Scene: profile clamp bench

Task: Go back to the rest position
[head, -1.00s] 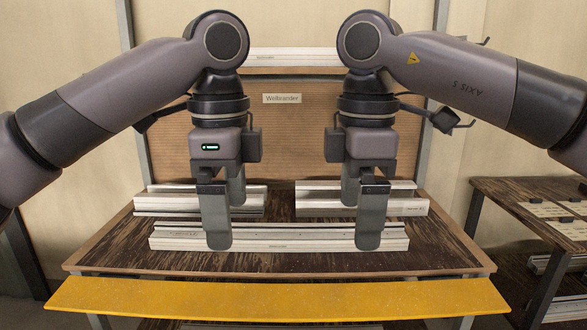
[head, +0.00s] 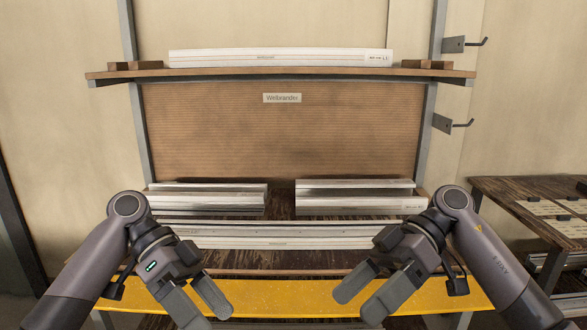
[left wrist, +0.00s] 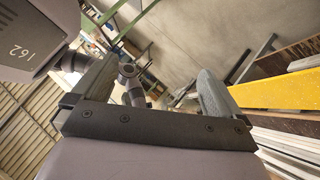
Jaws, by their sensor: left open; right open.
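My left gripper (head: 199,301) is at the lower left in the head view, in front of the bench's yellow front edge. It is open and empty. In the left wrist view its two fingers (left wrist: 160,88) are spread wide with nothing between them. My right gripper (head: 362,299) is at the lower right in the head view, also open and empty, in front of the yellow edge. A long light metal profile (head: 280,236) lies across the front of the bench top, apart from both grippers.
Two shorter profile stacks lie behind it, left (head: 208,200) and right (head: 360,200). Another profile (head: 280,58) rests on the upper shelf (head: 130,74). The yellow front board (head: 280,297) spans the bench. A side table (head: 500,195) stands at the right.

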